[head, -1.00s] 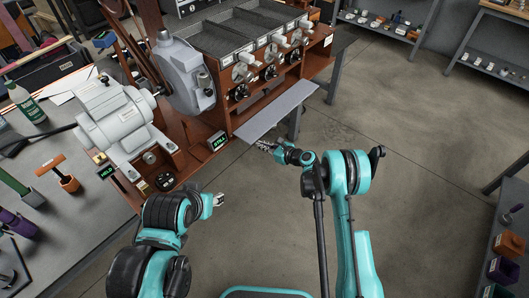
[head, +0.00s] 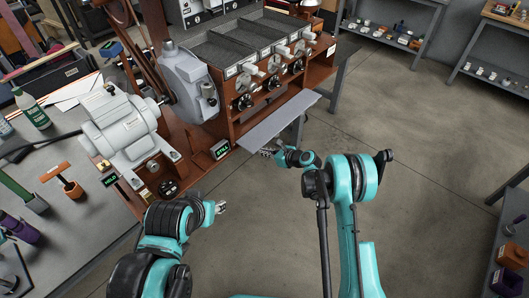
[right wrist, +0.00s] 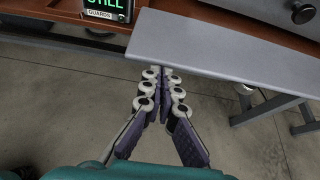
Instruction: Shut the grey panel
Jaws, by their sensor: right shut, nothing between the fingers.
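The grey panel (head: 280,122) is a long flat flap. It sticks out, open, from the front of the wooden roaster bench, below the row of knobs. It also shows in the right wrist view (right wrist: 230,50). My right gripper (head: 266,152) is shut and empty at the panel's near edge, towards its left end. In the right wrist view my right gripper's fingertips (right wrist: 162,73) lie close to that edge and seem to be just under it; I cannot tell if they touch. My left gripper (head: 221,207) is apart from the panel, over the floor; its jaws are too small to read.
A small display (head: 219,149) sits left of the panel; in the right wrist view it reads "STILL" (right wrist: 108,8). A grey motor (head: 122,122) stands on the workbench. A table leg (right wrist: 270,108) is below the panel. Floor in front is clear.

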